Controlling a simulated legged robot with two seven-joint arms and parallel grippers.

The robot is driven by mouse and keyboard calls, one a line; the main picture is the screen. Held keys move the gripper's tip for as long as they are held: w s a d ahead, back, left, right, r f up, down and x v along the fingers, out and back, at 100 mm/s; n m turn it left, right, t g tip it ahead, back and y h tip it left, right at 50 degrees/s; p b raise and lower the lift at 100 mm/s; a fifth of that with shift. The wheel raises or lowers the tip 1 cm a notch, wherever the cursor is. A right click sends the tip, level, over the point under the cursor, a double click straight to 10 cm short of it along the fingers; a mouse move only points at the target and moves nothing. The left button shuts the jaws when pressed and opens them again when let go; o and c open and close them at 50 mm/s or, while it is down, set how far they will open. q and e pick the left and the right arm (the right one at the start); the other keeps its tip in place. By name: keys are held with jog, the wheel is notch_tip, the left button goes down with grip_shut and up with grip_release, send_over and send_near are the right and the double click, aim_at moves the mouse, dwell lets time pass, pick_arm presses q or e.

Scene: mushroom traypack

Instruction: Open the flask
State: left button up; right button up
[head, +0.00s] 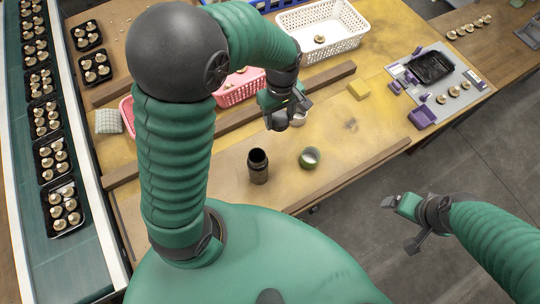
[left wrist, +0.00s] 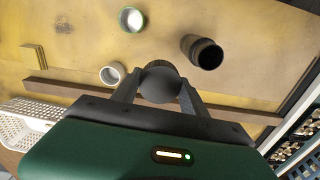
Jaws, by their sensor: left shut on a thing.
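The flask (head: 258,167) is a dark bottle standing upright on the yellow-brown table. Its top looks dark and hollow, with no lid on it; it also shows in the left wrist view (left wrist: 202,53). My left gripper (head: 283,105) is shut on a dark round lid (left wrist: 160,82), held behind and to the right of the flask, apart from it in the head view. The lid (head: 279,121) partly shows below the fingers. My right gripper (head: 400,224) is open and empty, over the floor right of the table.
A green-rimmed cup (head: 310,157) stands right of the flask. A pale cup (left wrist: 113,73) is close to my left gripper. Wooden strips (head: 355,175) edge the work area. White (head: 345,38) and pink (head: 235,95) baskets stand behind; a yellow block (head: 358,90) lies to the right.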

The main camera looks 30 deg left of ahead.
pick_arm(q)
jog(key=b, duration=0.9)
send_near(277, 157)
notch_tip(277, 157, down, 7)
jog(key=shift+r+b, duration=0.1)
jog(key=shift+b, duration=0.2)
